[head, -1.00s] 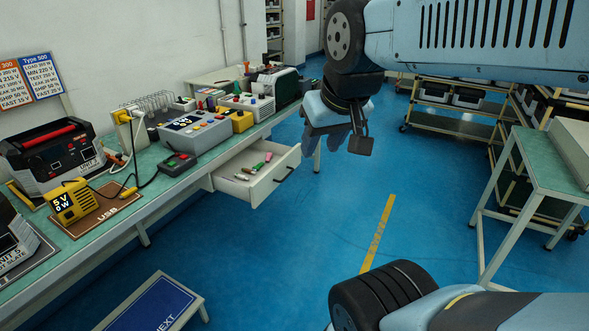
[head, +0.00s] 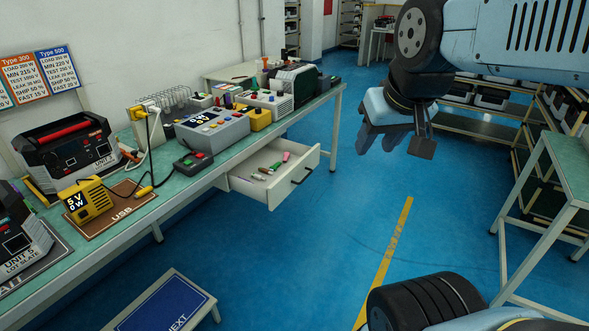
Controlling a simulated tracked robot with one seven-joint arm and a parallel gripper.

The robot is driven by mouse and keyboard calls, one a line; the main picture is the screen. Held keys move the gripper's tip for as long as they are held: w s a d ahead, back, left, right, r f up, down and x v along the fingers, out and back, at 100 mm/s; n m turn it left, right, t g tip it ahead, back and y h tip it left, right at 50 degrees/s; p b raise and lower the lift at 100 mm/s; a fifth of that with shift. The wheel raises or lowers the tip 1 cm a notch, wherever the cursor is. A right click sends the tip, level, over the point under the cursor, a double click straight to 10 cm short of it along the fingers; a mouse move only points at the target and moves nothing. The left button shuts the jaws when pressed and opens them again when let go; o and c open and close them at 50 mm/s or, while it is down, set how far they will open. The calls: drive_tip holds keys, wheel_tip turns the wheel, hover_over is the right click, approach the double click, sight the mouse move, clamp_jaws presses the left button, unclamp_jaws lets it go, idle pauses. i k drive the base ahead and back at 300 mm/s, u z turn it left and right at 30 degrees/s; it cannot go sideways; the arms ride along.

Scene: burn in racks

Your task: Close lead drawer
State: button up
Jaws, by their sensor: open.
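The lead drawer (head: 290,190) is a pale box under the green-topped workbench, pulled out toward the aisle. It has a dark bar handle (head: 303,176) on its front. Inside lie several small items, among them a green one (head: 275,166) and a pink one (head: 286,156). My gripper (head: 405,138) hangs in the air above the blue floor, to the right of the drawer and apart from it. Its jaws are open and empty, partly hidden by my own wrist.
The workbench (head: 190,188) carries power units, a grey test box (head: 212,130) and a yellow meter (head: 87,200). A low stand with a blue NEXT panel (head: 165,305) stands in front. A green-topped table (head: 572,160) is at right. The blue floor between is clear.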

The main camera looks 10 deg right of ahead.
sight(303, 160)
drive_tip(key=i, duration=1.6)
drive_tip(key=u, duration=0.1)
